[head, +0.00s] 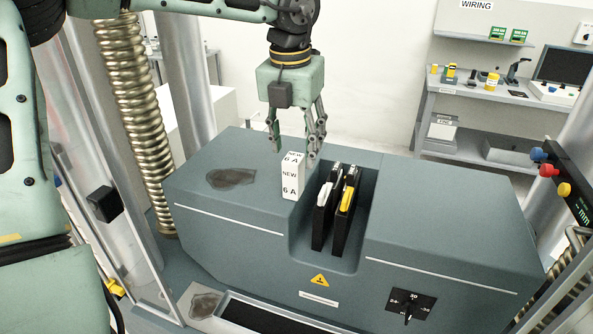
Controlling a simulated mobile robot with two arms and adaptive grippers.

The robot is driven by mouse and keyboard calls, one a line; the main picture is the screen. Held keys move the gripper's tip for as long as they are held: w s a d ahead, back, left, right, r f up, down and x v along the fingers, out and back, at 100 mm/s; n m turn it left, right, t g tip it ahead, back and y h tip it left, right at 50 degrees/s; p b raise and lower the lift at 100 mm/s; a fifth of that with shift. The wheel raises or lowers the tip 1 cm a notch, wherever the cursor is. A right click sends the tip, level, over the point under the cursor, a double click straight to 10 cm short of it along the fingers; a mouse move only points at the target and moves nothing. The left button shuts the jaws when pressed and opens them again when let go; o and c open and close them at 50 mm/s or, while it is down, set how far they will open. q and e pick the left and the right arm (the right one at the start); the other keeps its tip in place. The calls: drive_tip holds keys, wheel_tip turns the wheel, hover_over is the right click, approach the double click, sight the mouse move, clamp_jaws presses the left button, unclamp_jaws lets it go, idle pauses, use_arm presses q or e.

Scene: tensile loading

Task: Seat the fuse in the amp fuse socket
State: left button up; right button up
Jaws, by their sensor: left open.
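My left gripper (293,150) is open, pointing down just above a white box (292,180) printed "NEW 6 A". The fingers are spread around the box's top, and I cannot tell whether they touch it. The box stands upright on the grey machine housing, at the left edge of a recess. In the recess stand two black upright holders: the left one (321,225) has a white piece (324,194) on it, the right one (343,228) a yellow piece (348,198). I cannot tell which is the amp fuse socket, and no loose fuse is clearly visible. My right gripper is not in view.
The grey housing (440,205) has a dark stain (231,178) on its left top and a rotary switch (408,305) on its front. A coiled spring (143,120) and metal columns stand at left. A control panel (562,180) with coloured buttons hangs at right. A shelf (490,97) stands behind.

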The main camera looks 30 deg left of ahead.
sight(294, 157)
use_arm(q)
drive_tip(key=shift+a+f+p, duration=0.15)
drive_tip(key=shift+f+p, duration=0.3)
drive_tip(key=shift+f, duration=0.05)
drive_tip(key=shift+a+f+p, duration=0.15)
drive_tip(key=shift+f+p, duration=0.3)
drive_tip(key=shift+f, duration=0.05)
drive_tip(key=f, duration=0.1)
drive_tip(key=w+f+p, duration=0.1)
drive_tip(key=f, duration=0.1)
drive_tip(key=shift+a+f, duration=0.15)
drive_tip(key=shift+a, duration=0.05)
drive_tip(key=shift+f, duration=0.1)
drive_tip(key=shift+s, duration=0.1)
drive_tip(key=shift+c, duration=0.3)
drive_tip(key=c, duration=1.1)
clamp_jaws()
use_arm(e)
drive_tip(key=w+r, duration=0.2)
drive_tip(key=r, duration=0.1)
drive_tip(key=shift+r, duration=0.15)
use_arm(q)
drive_tip(key=shift+r, duration=0.2)
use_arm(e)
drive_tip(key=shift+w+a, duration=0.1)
